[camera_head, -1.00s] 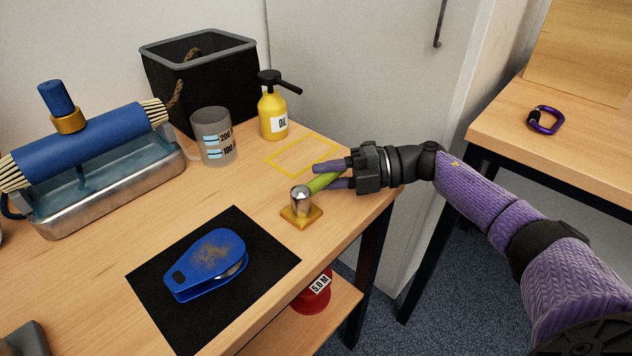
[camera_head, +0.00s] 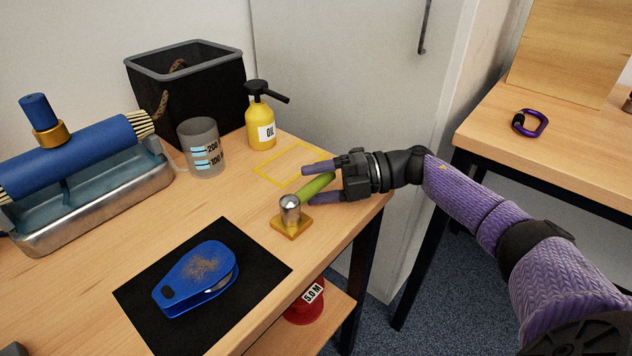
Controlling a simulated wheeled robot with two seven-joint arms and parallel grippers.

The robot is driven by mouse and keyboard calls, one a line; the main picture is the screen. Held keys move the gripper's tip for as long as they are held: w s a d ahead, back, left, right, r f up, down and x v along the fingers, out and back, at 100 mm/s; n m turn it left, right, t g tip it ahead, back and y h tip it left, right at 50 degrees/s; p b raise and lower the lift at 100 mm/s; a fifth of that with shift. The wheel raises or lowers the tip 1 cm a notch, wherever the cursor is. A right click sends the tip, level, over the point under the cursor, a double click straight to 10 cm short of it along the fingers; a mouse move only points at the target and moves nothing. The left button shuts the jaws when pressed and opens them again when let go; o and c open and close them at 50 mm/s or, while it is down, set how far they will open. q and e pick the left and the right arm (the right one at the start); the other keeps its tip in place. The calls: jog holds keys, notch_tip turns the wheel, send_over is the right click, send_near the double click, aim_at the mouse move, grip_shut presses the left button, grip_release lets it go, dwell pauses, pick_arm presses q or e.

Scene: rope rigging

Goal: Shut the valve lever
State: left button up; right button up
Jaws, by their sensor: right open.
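The valve is a silver post (camera_head: 290,210) on a yellow-brown base plate (camera_head: 292,228) near the right edge of the wooden table. Its green lever (camera_head: 317,186) points from the post to the upper right, toward my gripper. My right gripper (camera_head: 322,183) is open, with one purple finger on the far side of the lever and one on the near side. The lever's outer end lies between the fingers. I cannot tell whether either finger touches it. My left gripper is not in view.
A yellow outlined rectangle (camera_head: 262,178), an oil bottle (camera_head: 261,122), a measuring cup (camera_head: 202,148) and a black bin (camera_head: 205,100) lie beyond the valve. A blue pulley (camera_head: 197,277) rests on a black mat (camera_head: 150,335) in front. A purple carabiner (camera_head: 530,123) lies on the right table.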

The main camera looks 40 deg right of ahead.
jog(key=v, duration=0.9)
jog(key=shift+s+d+r, duration=0.1)
jog(key=shift+s+d, duration=0.1)
jog(key=shift+d, duration=0.1)
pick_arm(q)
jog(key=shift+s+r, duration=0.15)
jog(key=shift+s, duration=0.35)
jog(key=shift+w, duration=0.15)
